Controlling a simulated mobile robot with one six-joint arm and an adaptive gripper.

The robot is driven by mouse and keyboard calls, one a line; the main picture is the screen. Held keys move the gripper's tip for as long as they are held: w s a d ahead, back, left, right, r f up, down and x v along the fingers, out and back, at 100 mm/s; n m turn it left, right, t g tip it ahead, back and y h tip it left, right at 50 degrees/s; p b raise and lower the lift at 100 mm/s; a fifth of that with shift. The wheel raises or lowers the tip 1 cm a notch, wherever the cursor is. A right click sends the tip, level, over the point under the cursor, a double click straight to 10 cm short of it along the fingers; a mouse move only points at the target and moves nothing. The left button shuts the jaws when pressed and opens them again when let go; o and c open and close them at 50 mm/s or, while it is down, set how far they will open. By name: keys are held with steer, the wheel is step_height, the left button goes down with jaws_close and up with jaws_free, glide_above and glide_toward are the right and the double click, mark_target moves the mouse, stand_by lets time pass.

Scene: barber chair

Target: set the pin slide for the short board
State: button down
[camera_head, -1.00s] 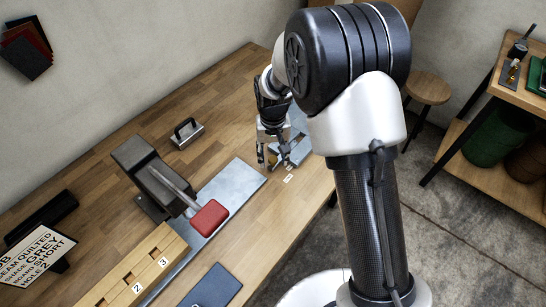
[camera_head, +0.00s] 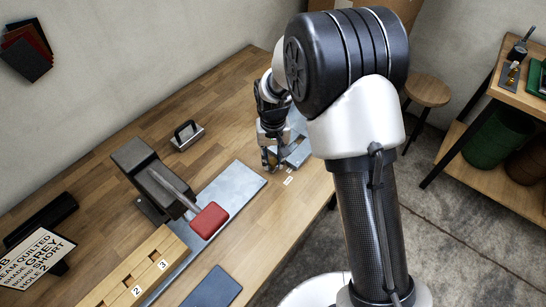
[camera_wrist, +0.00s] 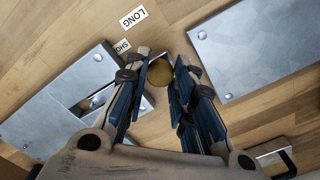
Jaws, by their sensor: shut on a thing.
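My gripper (camera_wrist: 160,80) is shut on a round brass-coloured knob (camera_wrist: 159,74), which shows between its fingertips in the wrist view. The knob is at the end of a grey metal fixture (camera_wrist: 50,115) with a slot, and the fingers hide part of it. A LONG label (camera_wrist: 134,17) lies on the wood beyond the fingertips. A second label starting SHO (camera_wrist: 122,46) lies nearer the fixture, partly hidden. In the head view my gripper (camera_head: 271,166) is low over the bench beside the fixture (camera_head: 298,152), which my arm partly covers.
A metal block with a handle (camera_head: 187,136) stands farther back. A numbered wooden rack (camera_head: 125,280) and a job card reading BOARD SHORT (camera_head: 36,258) are at lower left.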

stand_by(0.3)
steer(key=shift+w+d+p, duration=0.25)
steer(key=shift+w+d, duration=0.4)
steer(key=shift+w, duration=0.25)
steer(key=shift+w+d+p, duration=0.2)
steer(key=shift+w+d, duration=0.45)
steer(key=shift+w, duration=0.2)
steer(key=c, duration=1.4)
jaws_free()
steer(key=shift+w+d, duration=0.1)
steer(key=shift+d, duration=0.05)
steer(key=shift+o, duration=0.3)
step_height(320, 180, up, 12)
